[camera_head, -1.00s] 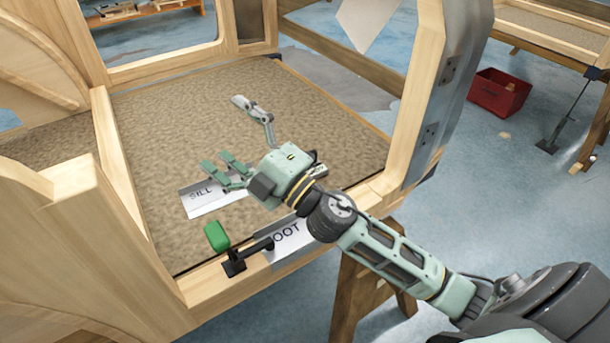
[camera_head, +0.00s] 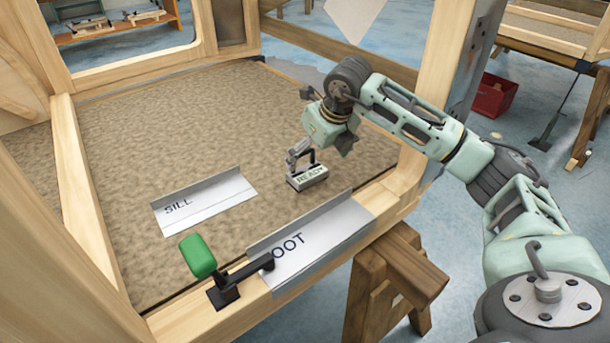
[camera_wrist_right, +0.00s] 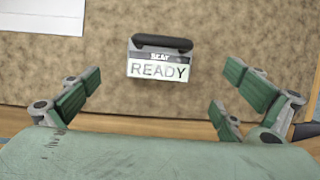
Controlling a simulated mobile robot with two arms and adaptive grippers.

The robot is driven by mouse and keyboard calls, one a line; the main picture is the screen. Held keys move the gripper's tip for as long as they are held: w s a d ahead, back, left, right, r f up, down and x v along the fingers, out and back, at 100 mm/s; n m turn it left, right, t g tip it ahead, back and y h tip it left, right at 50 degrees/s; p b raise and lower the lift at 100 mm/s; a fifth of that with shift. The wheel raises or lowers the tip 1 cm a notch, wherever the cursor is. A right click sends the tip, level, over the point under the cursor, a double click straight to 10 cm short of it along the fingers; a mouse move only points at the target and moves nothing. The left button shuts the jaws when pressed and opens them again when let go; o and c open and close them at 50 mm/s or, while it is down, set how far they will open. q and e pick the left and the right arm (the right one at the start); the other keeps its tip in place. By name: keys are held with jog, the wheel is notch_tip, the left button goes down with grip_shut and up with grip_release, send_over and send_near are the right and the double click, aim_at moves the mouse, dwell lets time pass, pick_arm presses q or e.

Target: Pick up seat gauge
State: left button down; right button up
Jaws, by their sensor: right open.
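The seat gauge (camera_head: 308,178) is a small block with a pale label reading READY and a dark handle on top. It stands on the brown panel near its front right edge. In the right wrist view the seat gauge (camera_wrist_right: 158,67) lies ahead, between the lines of the fingers. My right gripper (camera_head: 318,140) is over the gauge and points down at it. In the right wrist view the green finger pads of my right gripper (camera_wrist_right: 164,80) are wide apart with nothing between them. My left gripper is not in view.
A metal plate marked SILL (camera_head: 205,200) lies left of the gauge. A plate marked OOT (camera_head: 310,243) lies over the front rail, beside a green-handled clamp (camera_head: 198,257). A wooden post (camera_head: 430,85) rises at the right. The panel's left part is clear.

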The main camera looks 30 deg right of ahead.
aim_at(307, 171)
jog(key=b+x, duration=0.1)
jog(key=x, duration=0.6)
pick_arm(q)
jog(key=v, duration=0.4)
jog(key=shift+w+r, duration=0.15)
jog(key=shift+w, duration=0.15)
pick_arm(e)
jog(key=shift+r, duration=0.1)
jog(key=c, duration=1.4)
jog(key=shift+r, duration=0.1)
jog(key=shift+c, duration=0.2)
